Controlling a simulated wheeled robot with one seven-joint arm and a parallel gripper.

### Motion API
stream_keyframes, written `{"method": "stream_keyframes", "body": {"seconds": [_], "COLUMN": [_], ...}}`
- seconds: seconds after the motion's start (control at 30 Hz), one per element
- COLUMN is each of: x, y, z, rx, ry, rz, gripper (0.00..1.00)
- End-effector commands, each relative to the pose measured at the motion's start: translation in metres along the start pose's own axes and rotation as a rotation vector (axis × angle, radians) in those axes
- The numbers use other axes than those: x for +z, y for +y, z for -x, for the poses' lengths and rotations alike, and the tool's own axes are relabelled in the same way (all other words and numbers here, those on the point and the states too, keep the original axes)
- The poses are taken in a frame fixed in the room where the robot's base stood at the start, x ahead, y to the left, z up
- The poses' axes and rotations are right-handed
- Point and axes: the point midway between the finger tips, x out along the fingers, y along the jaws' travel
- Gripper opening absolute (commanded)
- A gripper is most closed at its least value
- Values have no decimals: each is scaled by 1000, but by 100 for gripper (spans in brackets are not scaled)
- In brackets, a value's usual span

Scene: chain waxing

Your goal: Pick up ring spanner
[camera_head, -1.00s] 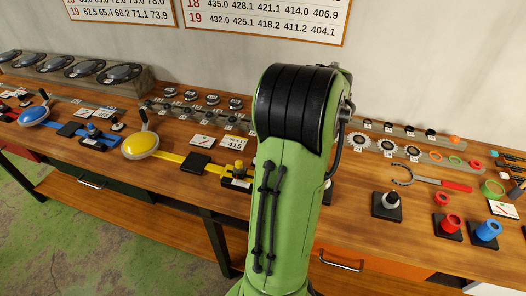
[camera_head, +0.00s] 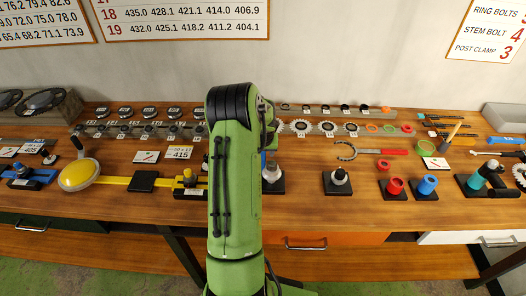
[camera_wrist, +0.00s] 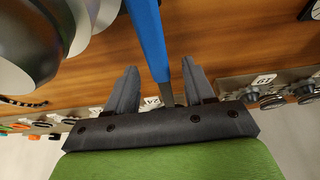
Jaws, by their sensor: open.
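In the wrist view my gripper (camera_wrist: 160,68) is open, with its fingers spread. A long blue bar (camera_wrist: 150,35) with a grey end shows between the fingers; whether they touch it, or whether it is the ring spanner, I cannot tell. A tool with a red handle (camera_head: 385,152) and a grey open hook end (camera_head: 346,151) lies on the bench further right.
Sprockets (camera_head: 327,128) line the back. Bare wood (camera_head: 310,208) shows along the front.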

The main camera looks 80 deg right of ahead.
Motion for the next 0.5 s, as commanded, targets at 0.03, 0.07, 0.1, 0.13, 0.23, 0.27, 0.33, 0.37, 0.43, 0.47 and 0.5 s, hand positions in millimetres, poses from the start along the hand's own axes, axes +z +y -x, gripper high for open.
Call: {"method": "stream_keyframes", "body": {"seconds": [0.03,0.07,0.1,0.13,0.23,0.27,0.33,0.37,0.43,0.47,0.5], "x": [0,0,0,0,0,0,0,0,0,0,0], "y": [0,0,0,0,0,0,0,0,0,0,0], "z": [-4,-5,-6,-6,-5,-5,-5,-5,-5,-5,-5], "rx": [0,0,0,0,0,0,0,0,0,0,0], "ry": [-1,0,0,1,1,1,0,0,0,0,0], "rz": [0,-1,-1,-1,-1,-1,-1,-1,-1,-1,-1], "gripper": [53,53,53,53,53,50,39,35,24,20,13]}}
